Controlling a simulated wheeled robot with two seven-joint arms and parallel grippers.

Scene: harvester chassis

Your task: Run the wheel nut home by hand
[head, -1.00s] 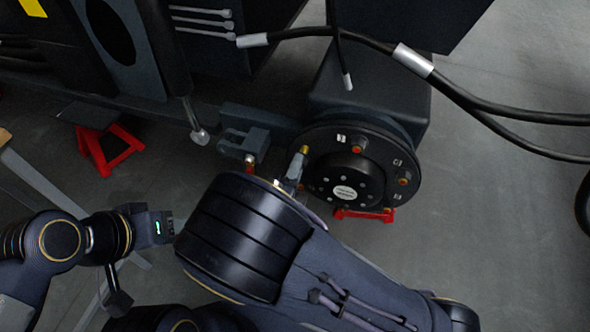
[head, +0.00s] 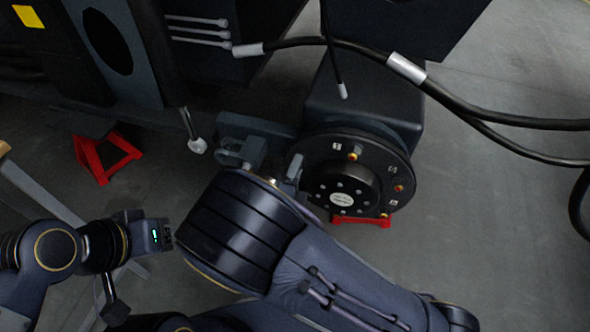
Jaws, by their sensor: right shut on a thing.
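The round black wheel hub (head: 341,198) faces me, with a grey centre cap and several small bolt holes. Orange-and-brass nuts or stud ends show on its face at the top (head: 354,154), right (head: 398,188) and lower right (head: 384,214). My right gripper (head: 295,166) is at the hub's left edge, its grey finger upright against the rim in the picture. It is shut on the wheel nut, which the finger and my wrist hide. My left gripper (head: 168,234) is at lower left, away from the hub; its fingers are too dark to read.
A dark bracket (head: 240,140) sits just left of the hub. Thick black hoses (head: 460,100) with silver sleeves cross above and to the right. Red stands show at left (head: 104,158) and under the hub (head: 362,220).

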